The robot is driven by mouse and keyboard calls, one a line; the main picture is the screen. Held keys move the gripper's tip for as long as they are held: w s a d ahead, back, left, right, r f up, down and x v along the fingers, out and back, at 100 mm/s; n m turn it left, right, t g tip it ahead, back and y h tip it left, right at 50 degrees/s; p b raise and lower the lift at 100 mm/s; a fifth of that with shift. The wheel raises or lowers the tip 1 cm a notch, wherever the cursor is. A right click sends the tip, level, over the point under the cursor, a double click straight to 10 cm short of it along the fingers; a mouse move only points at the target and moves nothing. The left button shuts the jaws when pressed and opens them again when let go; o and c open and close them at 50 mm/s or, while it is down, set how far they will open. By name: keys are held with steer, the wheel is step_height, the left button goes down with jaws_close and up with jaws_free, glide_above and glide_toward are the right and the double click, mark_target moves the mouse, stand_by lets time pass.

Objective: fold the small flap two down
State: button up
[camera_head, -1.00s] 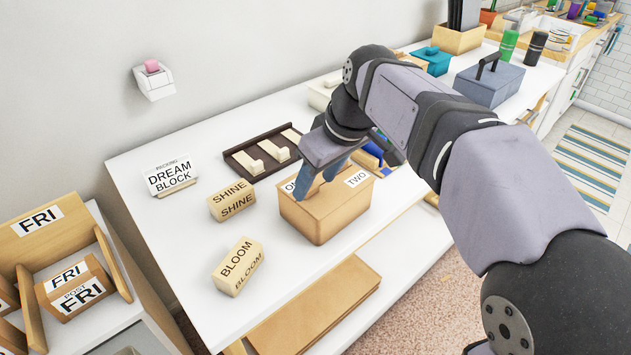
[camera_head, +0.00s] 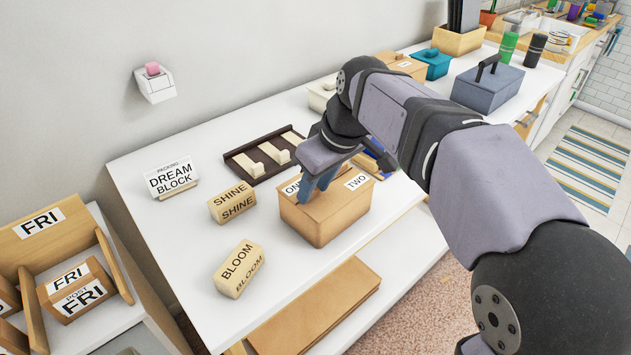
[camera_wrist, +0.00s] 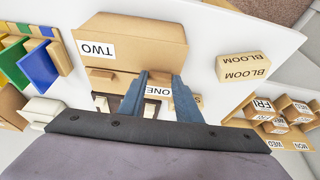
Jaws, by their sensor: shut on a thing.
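A tan cardboard box (camera_head: 325,226) stands on the white table, with a TWO label (camera_head: 356,182) at its right end and a ONE label (camera_head: 291,188) at its left end. My gripper (camera_head: 312,196) points down at the top of the box, nearer the ONE end. In the wrist view my gripper (camera_wrist: 159,76) has its fingertips at the box edge, with the ONE label (camera_wrist: 158,87) showing between the fingers. It is shut on part of the box, seemingly a flap; which flap is partly hidden. The TWO label also shows in the wrist view (camera_wrist: 97,49), away from the fingers.
A SHINE block (camera_head: 232,203) and a BLOOM block (camera_head: 239,268) stand left of the box. A dark rack (camera_head: 240,163) with cream pieces lies behind it. The table's front edge is close to the box.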

steer(key=o, duration=1.1)
steer(key=shift+r, duration=0.1)
steer(key=shift+v, duration=3.6)
steer(key=shift+d, duration=0.1)
steer(key=s+d+f+m+g+h+p, duration=0.1)
steer(key=s+d+f+m+p, duration=0.2)
steer(key=s+d+f+p, duration=0.1)
steer(key=s+d+f+m+g+h+p, duration=0.1)
steer(key=s+d+f+m+p, duration=0.2)
steer(key=s+d, duration=0.4)
steer(key=s+d+f+m+h+p, duration=0.1)
steer(key=s+d+f+m+p, duration=0.2)
steer(key=s+d+f+p, duration=0.2)
steer(key=shift+s+d+f+g+p, duration=0.2)
steer(key=shift+s+f+p, duration=0.1)
steer(key=shift+f, duration=0.35)
steer(key=shift+s+d+f+g+p, duration=0.15)
steer(key=shift+s+f+g+p, duration=0.1)
steer(key=shift+f, duration=0.4)
